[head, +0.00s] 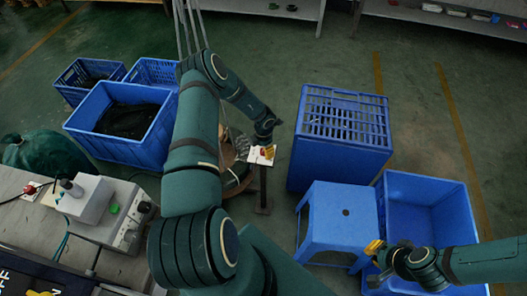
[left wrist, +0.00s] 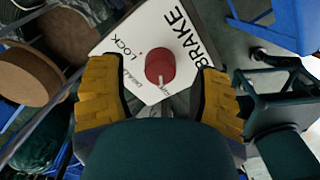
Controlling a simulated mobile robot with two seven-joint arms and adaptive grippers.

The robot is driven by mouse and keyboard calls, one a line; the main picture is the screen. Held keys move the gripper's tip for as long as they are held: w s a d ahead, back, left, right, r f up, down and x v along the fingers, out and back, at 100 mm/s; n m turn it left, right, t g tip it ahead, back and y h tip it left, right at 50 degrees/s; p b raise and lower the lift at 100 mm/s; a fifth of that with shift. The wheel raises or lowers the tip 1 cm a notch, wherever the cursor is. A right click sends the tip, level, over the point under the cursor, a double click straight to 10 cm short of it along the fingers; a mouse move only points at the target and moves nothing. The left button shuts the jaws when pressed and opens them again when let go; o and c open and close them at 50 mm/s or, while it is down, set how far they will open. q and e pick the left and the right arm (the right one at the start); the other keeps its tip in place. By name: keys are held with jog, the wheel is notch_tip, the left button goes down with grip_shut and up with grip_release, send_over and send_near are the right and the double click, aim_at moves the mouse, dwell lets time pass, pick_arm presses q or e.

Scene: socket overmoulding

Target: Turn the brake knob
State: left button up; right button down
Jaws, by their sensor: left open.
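The red brake knob (left wrist: 160,67) sits on a white panel (left wrist: 180,28) lettered BRAKE and LOCK in the left wrist view. A light line on the knob points toward the bottom of that view. My left gripper (left wrist: 159,85) is open, with one yellow finger on each side of the knob and a gap on both sides. In the head view the left gripper (head: 264,152) is at the small white panel on top of a dark post (head: 263,190); the knob is hard to make out there. My right gripper (head: 374,248) is far off, by the blue stool; its jaw opening is unclear.
A blue slatted crate (head: 342,130), a blue stool (head: 338,210) and an open blue bin (head: 425,200) stand right of the post. Several blue crates (head: 155,145) stand at the left. A brown reel (left wrist: 28,75) is close to the panel.

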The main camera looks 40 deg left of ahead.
pick_arm(q)
jog(key=shift+f, duration=0.8)
jog(key=shift+c, duration=0.2)
grip_shut()
jog(key=shift+m, duration=0.3)
jog(key=m, duration=0.5)
jog(key=shift+b, duration=0.35)
jog(key=m, duration=0.6)
